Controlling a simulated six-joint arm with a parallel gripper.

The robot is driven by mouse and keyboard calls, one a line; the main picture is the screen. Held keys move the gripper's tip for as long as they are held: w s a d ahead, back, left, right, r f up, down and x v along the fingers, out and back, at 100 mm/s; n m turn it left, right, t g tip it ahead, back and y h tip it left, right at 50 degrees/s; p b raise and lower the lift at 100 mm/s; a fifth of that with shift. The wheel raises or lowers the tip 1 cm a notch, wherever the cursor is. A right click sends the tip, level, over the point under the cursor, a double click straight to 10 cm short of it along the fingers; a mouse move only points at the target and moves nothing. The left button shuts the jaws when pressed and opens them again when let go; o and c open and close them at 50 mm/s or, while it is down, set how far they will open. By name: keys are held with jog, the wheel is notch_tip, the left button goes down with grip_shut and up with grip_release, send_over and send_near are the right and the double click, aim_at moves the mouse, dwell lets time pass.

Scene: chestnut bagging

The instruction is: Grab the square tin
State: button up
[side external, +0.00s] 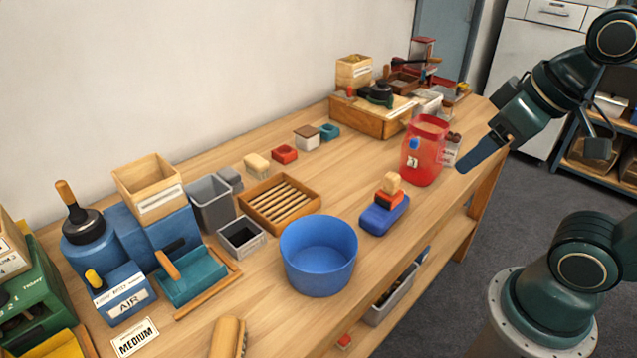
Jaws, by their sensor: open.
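A small grey square open-topped box (242,237) stands on the wooden bench, between the slatted wooden tray and the blue round tub. It looks most like the square tin, and its inside is dark and seems empty. My gripper (470,165) is at the right, above the bench's right edge and beside the red bag. It is far to the right of the grey box and touches nothing that I can make out. It is open and empty. Its fingers overlap in this view, so the gap between them does not show clearly.
The blue tub (318,268), slatted tray (303,210), taller grey bin (209,205) and teal scoop tray (190,285) crowd around the grey box. A blue block with orange and tan pieces (384,214) and the red bag (424,160) stand between it and my gripper.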

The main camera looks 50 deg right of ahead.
jog(key=shift+o, duration=1.1)
jog(key=w+d+r+m+g, duration=0.2)
jog(key=w+d+r+m, duration=0.15)
jog(key=w+d, duration=0.35)
jog(key=m+g, duration=0.4)
jog(key=m, duration=0.8)
send_over(451, 141)
notch_tip(451, 141, down, 11)
jog(key=shift+f, duration=4.5)
